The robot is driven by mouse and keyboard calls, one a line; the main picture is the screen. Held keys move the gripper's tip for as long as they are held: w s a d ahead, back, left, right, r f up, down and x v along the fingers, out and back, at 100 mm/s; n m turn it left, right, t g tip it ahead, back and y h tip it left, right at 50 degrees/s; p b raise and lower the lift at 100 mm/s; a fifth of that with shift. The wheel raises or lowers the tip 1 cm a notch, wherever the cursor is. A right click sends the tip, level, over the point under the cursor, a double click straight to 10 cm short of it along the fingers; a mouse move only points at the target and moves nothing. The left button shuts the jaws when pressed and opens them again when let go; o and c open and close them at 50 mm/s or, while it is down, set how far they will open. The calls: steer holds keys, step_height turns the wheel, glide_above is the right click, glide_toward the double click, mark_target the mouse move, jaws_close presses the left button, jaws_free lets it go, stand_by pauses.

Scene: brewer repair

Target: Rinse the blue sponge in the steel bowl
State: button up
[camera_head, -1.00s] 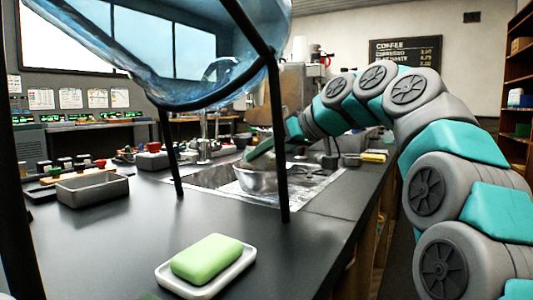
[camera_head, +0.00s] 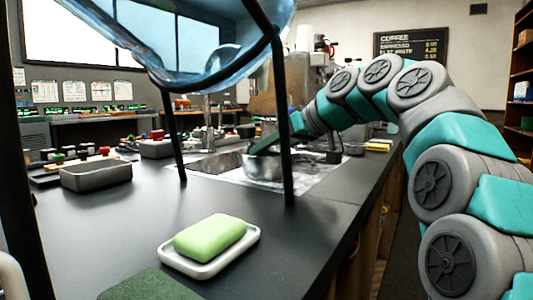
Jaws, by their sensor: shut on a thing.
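The steel bowl (camera_head: 262,170) stands at the sink area in the middle of the counter, partly behind a black stand leg. My arm reaches in from the right, and my gripper (camera_head: 264,145) is at the bowl's rim, tilted down into it. The stand leg crosses in front of it. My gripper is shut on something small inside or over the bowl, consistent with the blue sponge. The sponge itself is hidden, and I cannot see whether it touches the bowl's inside.
A green soap bar (camera_head: 210,238) lies on a white dish (camera_head: 240,250) in front. A dark green cloth (camera_head: 150,286) is at the bottom edge. A black stand (camera_head: 289,170) holds a large clear blue vessel (camera_head: 190,60). A grey tray (camera_head: 96,176) sits left. Bare counter lies between.

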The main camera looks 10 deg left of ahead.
steer(key=shift+r+p, duration=3.1)
steer(key=shift+r, duration=0.7)
